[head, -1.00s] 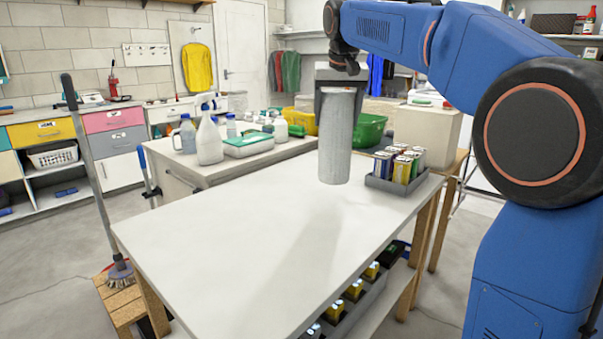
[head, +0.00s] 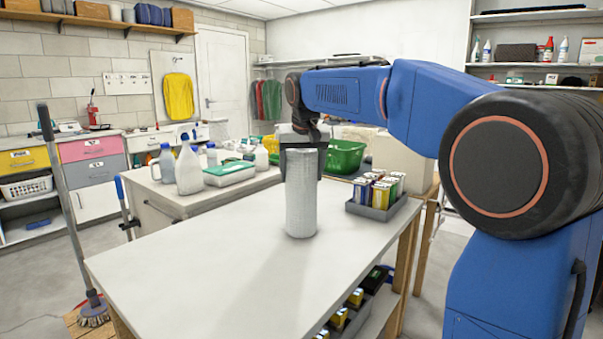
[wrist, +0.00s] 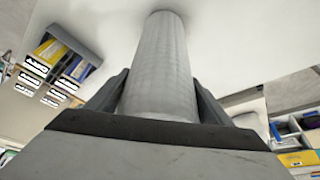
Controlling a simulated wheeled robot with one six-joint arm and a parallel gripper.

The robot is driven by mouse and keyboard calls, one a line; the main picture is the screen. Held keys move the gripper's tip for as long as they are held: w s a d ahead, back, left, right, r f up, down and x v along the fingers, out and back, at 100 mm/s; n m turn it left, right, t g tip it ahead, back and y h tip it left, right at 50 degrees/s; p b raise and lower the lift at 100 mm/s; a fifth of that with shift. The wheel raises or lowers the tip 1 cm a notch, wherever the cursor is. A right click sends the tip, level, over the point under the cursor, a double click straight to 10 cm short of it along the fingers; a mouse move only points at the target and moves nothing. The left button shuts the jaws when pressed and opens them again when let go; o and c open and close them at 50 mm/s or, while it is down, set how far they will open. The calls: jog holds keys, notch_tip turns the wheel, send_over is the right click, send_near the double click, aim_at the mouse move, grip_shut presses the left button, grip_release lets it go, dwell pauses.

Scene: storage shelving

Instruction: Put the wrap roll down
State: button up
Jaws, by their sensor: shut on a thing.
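The wrap roll (head: 301,200) is a grey-white upright cylinder over the white tabletop (head: 200,270). Its lower end appears to be at or very near the surface; I cannot tell for sure whether it touches. My gripper (head: 302,160) is shut around the upper part of the roll from above. In the wrist view the roll (wrist: 160,70) runs between the two dark fingers, with its far end against the white surface.
A green bin (head: 345,157), bottles and a box stand on the counter behind. The table's front and left parts are clear.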

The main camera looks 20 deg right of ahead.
aim_at(303, 152)
jog(key=shift+f, duration=0.1)
jog(key=o, duration=1.4)
jog(key=v, duration=1.2)
